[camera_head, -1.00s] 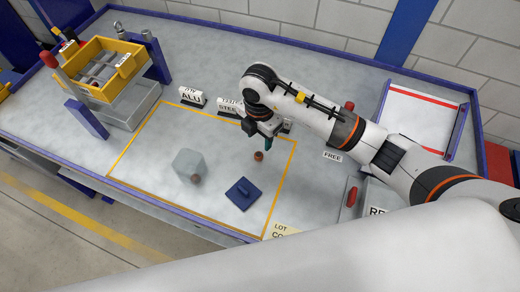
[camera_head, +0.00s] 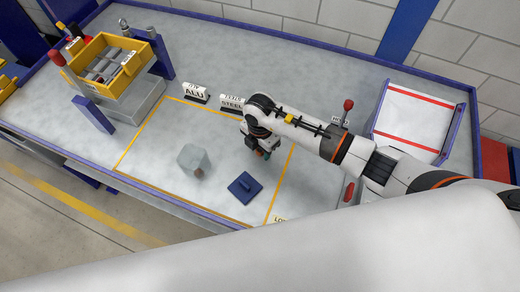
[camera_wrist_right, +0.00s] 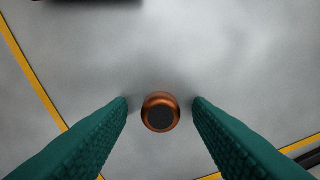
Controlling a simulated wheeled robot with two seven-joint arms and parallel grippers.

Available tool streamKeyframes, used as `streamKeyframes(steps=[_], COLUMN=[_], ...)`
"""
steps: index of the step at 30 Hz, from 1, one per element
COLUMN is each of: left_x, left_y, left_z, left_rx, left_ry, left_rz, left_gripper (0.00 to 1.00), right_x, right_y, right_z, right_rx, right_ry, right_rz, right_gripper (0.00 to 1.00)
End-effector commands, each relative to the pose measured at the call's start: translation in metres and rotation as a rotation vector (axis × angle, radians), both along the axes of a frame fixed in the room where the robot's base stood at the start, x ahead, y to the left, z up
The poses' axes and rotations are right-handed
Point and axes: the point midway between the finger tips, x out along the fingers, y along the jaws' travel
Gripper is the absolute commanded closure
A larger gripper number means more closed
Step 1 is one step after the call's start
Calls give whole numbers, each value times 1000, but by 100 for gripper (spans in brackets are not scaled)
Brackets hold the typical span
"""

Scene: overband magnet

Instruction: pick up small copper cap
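The small copper cap (camera_wrist_right: 161,112) stands on the grey table in the right wrist view, a round copper ring with a dark middle. My right gripper (camera_wrist_right: 160,104) is open, with its two green fingers on either side of the cap and a gap on each side. In the head view the right gripper (camera_head: 262,153) is low over the table inside the yellow outline, and the arm and gripper hide most or all of the cap. My left gripper is not in view.
A grey block (camera_head: 193,158) with a small brownish round piece (camera_head: 199,173) and a blue plate with a handle (camera_head: 245,187) lie left of the gripper. Signs ALU (camera_head: 195,92) and STEEL (camera_head: 231,103) stand behind. A yellow bin (camera_head: 122,72) is at the far left, a white tray (camera_head: 412,118) at right.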

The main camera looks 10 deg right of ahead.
Motion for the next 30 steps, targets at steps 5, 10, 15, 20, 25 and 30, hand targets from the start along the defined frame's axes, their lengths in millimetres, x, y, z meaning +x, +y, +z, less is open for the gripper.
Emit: streamKeyframes(steps=[5, 10, 15, 20, 25, 30], left_x=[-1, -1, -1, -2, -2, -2], left_y=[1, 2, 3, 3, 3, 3], left_z=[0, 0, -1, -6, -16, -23], left_rx=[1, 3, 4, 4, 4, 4], left_ry=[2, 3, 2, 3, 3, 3], left_rz=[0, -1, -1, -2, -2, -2], left_gripper=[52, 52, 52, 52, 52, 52], right_x=[0, 0, 1, 2, 2, 2], right_y=[0, 0, 0, 0, 0, 0], right_z=[0, 1, 2, 18, 52, 83], right_rx=[1, 1, 1, 3, 2, 2], right_ry=[-1, -1, -2, -6, -7, -6], right_rz=[0, 0, -1, 0, 1, 1], right_gripper=[84, 99, 99, 99, 99, 99])
